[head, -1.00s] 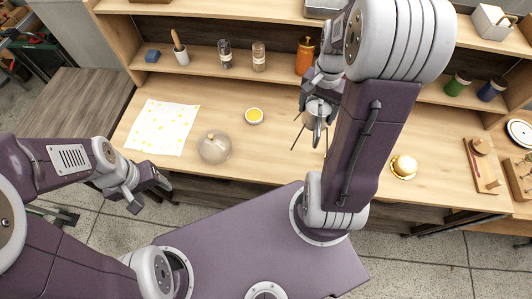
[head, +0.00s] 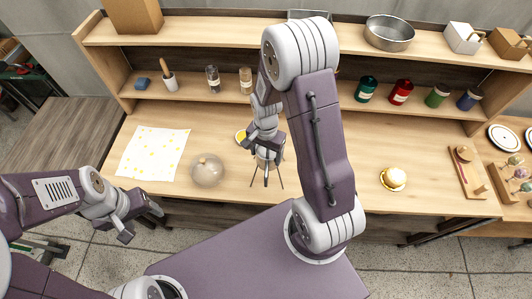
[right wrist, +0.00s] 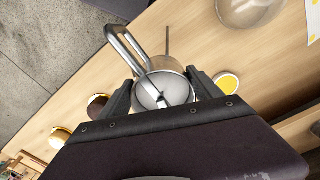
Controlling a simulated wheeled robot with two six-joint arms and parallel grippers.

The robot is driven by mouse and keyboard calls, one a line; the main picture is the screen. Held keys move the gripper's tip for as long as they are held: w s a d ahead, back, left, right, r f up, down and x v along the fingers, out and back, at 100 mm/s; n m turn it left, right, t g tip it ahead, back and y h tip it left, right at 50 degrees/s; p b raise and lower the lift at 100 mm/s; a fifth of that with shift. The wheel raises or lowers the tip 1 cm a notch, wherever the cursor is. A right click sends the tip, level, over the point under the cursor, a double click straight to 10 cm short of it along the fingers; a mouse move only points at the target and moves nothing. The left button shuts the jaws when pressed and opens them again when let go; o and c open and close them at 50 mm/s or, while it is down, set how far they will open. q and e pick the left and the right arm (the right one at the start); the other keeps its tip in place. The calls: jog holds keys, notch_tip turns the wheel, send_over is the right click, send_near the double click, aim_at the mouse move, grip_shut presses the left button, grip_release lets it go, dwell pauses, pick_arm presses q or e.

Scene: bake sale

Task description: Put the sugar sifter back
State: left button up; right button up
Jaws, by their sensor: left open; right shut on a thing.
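The sugar sifter (head: 263,163) is a small metal cup with a loop handle, clearest in the right wrist view (right wrist: 160,90). My right gripper (right wrist: 162,94) is shut on it, a finger on either side of the cup. In the head view this gripper (head: 266,152) is over the table, just right of and in front of a bowl of yellow filling (head: 240,136). Several thin dark rods show below the sifter; I cannot tell what they belong to. My left gripper (head: 138,221) is open and empty, off the table's front left side.
A clear glass dome (head: 207,171) stands left of the sifter, beside a yellow-spotted sheet (head: 153,153). A small cake (head: 393,179) stands to the right. Coloured jars (head: 401,92) and shakers (head: 246,80) line the lower shelf. The table between sifter and cake is partly hidden by my arm.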

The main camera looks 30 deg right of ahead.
jog(key=shift+f, duration=0.1)
jog(key=shift+f, duration=0.1)
jog(key=o, duration=1.5)
jog(key=shift+o, duration=0.6)
